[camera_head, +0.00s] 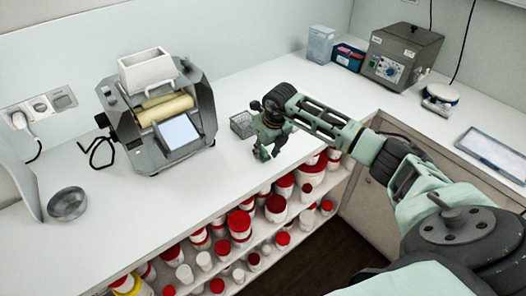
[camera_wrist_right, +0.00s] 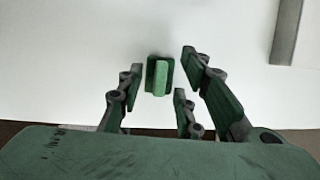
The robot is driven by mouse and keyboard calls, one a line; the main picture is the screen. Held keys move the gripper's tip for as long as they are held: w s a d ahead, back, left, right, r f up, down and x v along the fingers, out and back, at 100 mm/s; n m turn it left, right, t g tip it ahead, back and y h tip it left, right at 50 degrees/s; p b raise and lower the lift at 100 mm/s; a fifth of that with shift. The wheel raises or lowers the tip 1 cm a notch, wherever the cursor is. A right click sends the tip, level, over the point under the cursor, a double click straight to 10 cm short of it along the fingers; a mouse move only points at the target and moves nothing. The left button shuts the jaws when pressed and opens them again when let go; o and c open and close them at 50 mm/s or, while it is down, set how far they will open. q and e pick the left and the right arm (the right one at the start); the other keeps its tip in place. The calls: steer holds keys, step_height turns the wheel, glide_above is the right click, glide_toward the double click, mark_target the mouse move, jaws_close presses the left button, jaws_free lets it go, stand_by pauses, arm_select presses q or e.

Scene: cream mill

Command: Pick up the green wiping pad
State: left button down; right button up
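The green wiping pad (camera_wrist_right: 160,76) lies on the white worktop in the right wrist view. It is a small dark green block with a lighter raised strip along its middle. My right gripper (camera_head: 268,152) is over the worktop near its front edge in the head view. In the wrist view its green fingers (camera_wrist_right: 158,94) are spread apart, with the pad beyond them and in the gap between their tips. Nothing is held. The pad cannot be made out in the head view, where the gripper and arm may cover it. My left gripper is not in view.
A grey roller mill (camera_head: 166,115) stands left of my gripper. A wire basket (camera_head: 242,124) is close beside it. A round metal dish (camera_head: 67,203) lies at the left. Shelves below hold several red-lidded jars (camera_head: 239,222).

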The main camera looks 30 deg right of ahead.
mark_target(265, 149)
steer(key=shift+c, duration=0.6)
steer(key=c, duration=0.7)
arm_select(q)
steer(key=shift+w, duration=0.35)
arm_select(e)
steer(key=shift+o, duration=0.2)
